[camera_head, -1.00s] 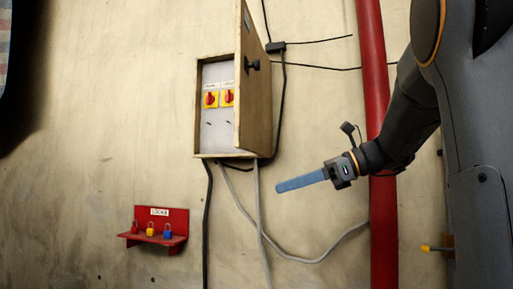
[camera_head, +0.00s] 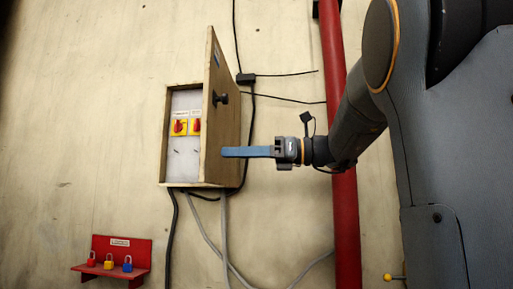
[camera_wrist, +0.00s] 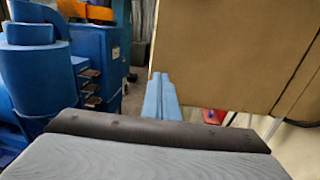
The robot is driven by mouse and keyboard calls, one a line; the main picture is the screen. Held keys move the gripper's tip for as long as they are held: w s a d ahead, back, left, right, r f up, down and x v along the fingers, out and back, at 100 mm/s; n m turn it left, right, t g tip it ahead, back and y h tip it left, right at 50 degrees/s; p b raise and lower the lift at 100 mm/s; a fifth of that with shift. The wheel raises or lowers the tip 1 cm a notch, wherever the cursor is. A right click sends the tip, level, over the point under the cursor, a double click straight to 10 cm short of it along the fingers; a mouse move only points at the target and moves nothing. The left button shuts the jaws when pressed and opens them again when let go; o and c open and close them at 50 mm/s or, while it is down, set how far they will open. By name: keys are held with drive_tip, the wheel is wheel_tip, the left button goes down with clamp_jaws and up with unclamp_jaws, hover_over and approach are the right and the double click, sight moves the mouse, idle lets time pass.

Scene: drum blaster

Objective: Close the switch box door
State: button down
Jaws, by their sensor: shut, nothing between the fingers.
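The switch box (camera_head: 184,188) is a wooden box on the wall, with two red-and-yellow rotary switches (camera_head: 179,127) inside. In the wrist view the blue fingers (camera_wrist: 161,98) are together beside a large brown panel (camera_wrist: 215,50), the door.
A red vertical pipe (camera_head: 338,150) runs behind my arm. Black and grey cables hang below the box. A red rack (camera_head: 122,262) with several coloured padlocks is at lower left. Blue machinery (camera_wrist: 45,70) stands at left in the wrist view.

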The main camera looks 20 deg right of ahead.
sight(208, 153)
drive_tip(key=shift+p+x, duration=0.5)
drive_tip(key=shift+x, duration=1.2)
